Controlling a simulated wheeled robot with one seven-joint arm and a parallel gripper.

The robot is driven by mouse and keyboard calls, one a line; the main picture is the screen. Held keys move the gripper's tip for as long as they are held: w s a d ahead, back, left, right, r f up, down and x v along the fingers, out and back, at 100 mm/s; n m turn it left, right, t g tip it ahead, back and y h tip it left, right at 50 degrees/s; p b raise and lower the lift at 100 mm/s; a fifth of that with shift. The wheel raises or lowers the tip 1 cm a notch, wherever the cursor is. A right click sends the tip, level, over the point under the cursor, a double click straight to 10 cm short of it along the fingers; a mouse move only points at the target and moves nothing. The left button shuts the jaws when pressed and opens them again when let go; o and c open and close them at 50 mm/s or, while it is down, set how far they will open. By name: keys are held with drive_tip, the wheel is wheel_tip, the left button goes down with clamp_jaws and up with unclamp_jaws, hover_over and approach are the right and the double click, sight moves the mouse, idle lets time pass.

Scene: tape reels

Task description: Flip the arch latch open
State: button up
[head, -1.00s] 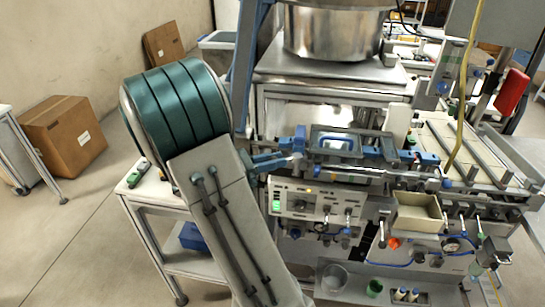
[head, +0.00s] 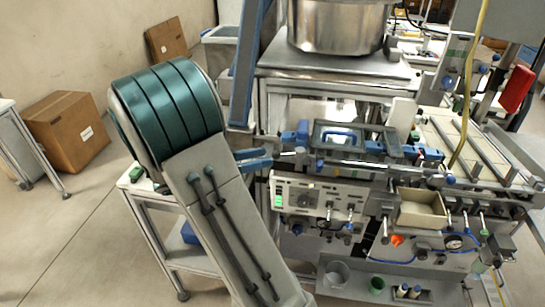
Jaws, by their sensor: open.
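A blue arch-shaped piece (head: 340,135), which looks like the arch latch, sits within a dark rectangular frame (head: 318,143) on top of the machine, in the middle of the head view. I cannot tell whether it is flipped open or shut. My gripper (head: 269,158) shows as two blue fingers with a narrow gap, pointing right from behind my arm's grey link. It is open and seems empty, to the left of the latch and apart from it. The gripper's base is hidden by my arm.
A steel bowl (head: 336,25) stands on a shelf behind the latch. A control panel (head: 322,200) is below it and a beige tray (head: 421,212) at the lower right. A blue post (head: 245,70) rises behind my gripper.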

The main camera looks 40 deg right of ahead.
drive_tip(key=b+v, duration=0.1)
drive_tip(key=v, duration=0.8)
drive_tip(key=s+f+m+t+y, duration=0.2)
drive_tip(key=s+f+m+y, duration=0.1)
drive_tip(key=s+m+y, duration=0.45)
drive_tip(key=s+a+m+t+y, duration=0.6)
drive_tip(key=a+m+t+y, duration=0.1)
drive_tip(key=a+m+y, duration=0.1)
drive_tip(key=shift+s+a+t+y, duration=0.15)
drive_tip(key=shift+a+t+y, duration=0.15)
drive_tip(key=shift+a+y, duration=0.45)
